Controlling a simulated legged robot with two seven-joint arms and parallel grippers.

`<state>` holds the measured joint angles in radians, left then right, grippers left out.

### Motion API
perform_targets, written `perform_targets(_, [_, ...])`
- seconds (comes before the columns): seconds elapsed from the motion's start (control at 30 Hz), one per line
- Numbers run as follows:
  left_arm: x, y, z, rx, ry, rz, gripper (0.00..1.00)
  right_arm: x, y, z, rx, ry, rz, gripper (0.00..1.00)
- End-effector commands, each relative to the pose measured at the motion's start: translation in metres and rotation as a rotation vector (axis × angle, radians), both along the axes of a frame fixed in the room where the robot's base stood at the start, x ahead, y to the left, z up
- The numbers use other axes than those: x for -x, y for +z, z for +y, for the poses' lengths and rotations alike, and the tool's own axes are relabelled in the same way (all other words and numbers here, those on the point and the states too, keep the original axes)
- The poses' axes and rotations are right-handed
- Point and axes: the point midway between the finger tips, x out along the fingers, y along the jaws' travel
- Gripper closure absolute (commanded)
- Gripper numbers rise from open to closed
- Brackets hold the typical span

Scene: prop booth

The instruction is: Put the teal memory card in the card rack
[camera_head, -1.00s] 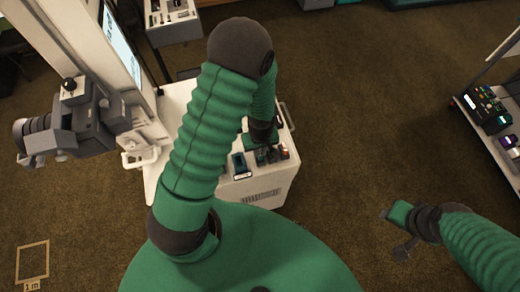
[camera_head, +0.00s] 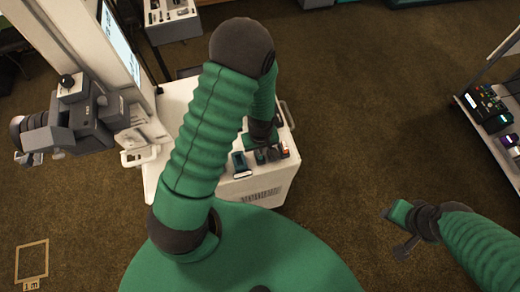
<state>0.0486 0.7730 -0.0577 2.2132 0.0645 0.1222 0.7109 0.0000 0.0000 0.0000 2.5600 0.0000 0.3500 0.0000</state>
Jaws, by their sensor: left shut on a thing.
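My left gripper (camera_head: 264,151) is over the right part of a white cart top, among small dark items. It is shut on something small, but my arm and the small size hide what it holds. A dark teal-blue item with a pale lower edge (camera_head: 241,164) sits on the cart just left of this gripper. I cannot tell whether it is the memory card or part of the rack, and I cannot make out the card rack. My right gripper (camera_head: 397,231) hangs over the brown floor at the lower right, away from the cart; its jaw opening is unclear.
The white cart (camera_head: 258,188) has handles and a tall screen (camera_head: 120,43) at its left. A grey camera (camera_head: 80,118) stands left of it. A stand with tools (camera_head: 172,20) is behind. A shelf with small devices (camera_head: 490,108) is at right. Brown floor between is clear.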

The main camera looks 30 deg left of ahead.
Motion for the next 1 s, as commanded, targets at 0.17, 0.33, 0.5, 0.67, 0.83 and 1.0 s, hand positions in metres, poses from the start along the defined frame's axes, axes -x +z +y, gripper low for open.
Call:
perform_targets(0.17, [0.000,0.000,0.000,0.000,0.000,0.000,0.81,0.000,0.000,0.000,0.000,0.000,0.000,0.56])
perform_targets(0.33, [0.000,0.000,0.000,0.000,0.000,0.000,0.62,0.000,0.000,0.000,0.000,0.000,0.000,0.56])
perform_targets(0.5, [0.000,0.000,0.000,0.000,0.000,0.000,0.62,0.000,0.000,0.000,0.000,0.000,0.000,0.56])
perform_targets(0.67, [0.000,0.003,0.000,0.000,0.000,0.000,0.62,0.000,0.003,0.000,0.000,0.000,0.000,0.56])
perform_targets(0.83, [0.000,0.019,0.000,0.000,0.001,0.000,0.62,0.000,0.017,0.000,0.000,0.000,0.000,0.56])
perform_targets(1.0, [0.000,0.033,0.000,0.001,0.001,0.001,0.62,0.000,0.030,0.000,0.000,0.000,0.000,0.56])
